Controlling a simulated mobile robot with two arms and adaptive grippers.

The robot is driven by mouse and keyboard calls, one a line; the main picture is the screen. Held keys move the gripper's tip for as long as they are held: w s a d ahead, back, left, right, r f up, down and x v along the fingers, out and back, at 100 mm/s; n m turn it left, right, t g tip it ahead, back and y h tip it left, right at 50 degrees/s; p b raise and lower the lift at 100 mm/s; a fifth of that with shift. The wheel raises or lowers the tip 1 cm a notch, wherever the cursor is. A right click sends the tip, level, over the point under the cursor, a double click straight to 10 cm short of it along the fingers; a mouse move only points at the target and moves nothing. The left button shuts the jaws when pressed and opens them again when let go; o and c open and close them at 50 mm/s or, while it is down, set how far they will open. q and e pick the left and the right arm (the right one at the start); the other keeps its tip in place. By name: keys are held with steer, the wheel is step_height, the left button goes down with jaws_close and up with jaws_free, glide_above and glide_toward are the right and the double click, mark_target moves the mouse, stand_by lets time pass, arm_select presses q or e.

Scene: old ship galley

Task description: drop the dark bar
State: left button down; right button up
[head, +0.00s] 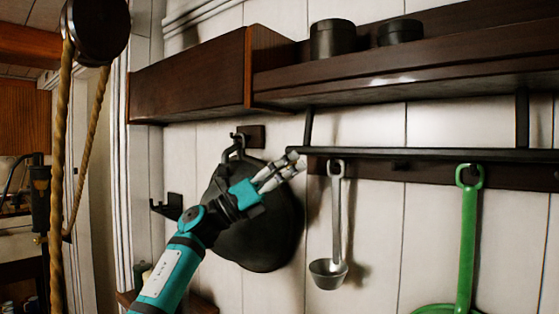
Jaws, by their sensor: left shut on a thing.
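The dark bar (430,154) runs level below the wooden shelf, from near the middle of the head view to its right edge. Dark uprights join it to the shelf's underside. My left gripper (296,160) reaches up from the lower left and is shut on the bar's left end. The fingertips partly cover that end, so the exact grip is hard to see. My right gripper is not in view.
A steel ladle (330,270) and a green utensil (467,240) hang below the bar. A black pan (270,235) hangs behind my left arm. Dark canisters (333,40) stand on the shelf (420,72). A rope (62,190) hangs at the left.

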arm_select(q)
steer(key=shift+w+d+p, duration=0.2)
steer(key=shift+w+d, duration=0.1)
steer(key=shift+w, duration=0.2)
steer(key=shift+w+d+p, duration=0.2)
steer(key=shift+w+d, duration=0.05)
steer(key=shift+w, duration=0.25)
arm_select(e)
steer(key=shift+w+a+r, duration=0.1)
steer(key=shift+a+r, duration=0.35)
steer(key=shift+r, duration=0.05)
arm_select(q)
steer(key=shift+r, duration=0.1)
steer(key=c, duration=1.3)
jaws_free()
steer(key=shift+o, duration=1.2)
steer(key=shift+d, duration=0.1)
steer(key=shift+o, duration=0.4)
steer(key=shift+w+d+f, duration=0.2)
steer(key=shift+w+d, duration=0.05)
steer(key=shift+d, duration=0.05)
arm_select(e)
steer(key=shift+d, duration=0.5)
arm_select(q)
steer(key=shift+f, duration=0.15)
steer(key=shift+a+f, duration=0.1)
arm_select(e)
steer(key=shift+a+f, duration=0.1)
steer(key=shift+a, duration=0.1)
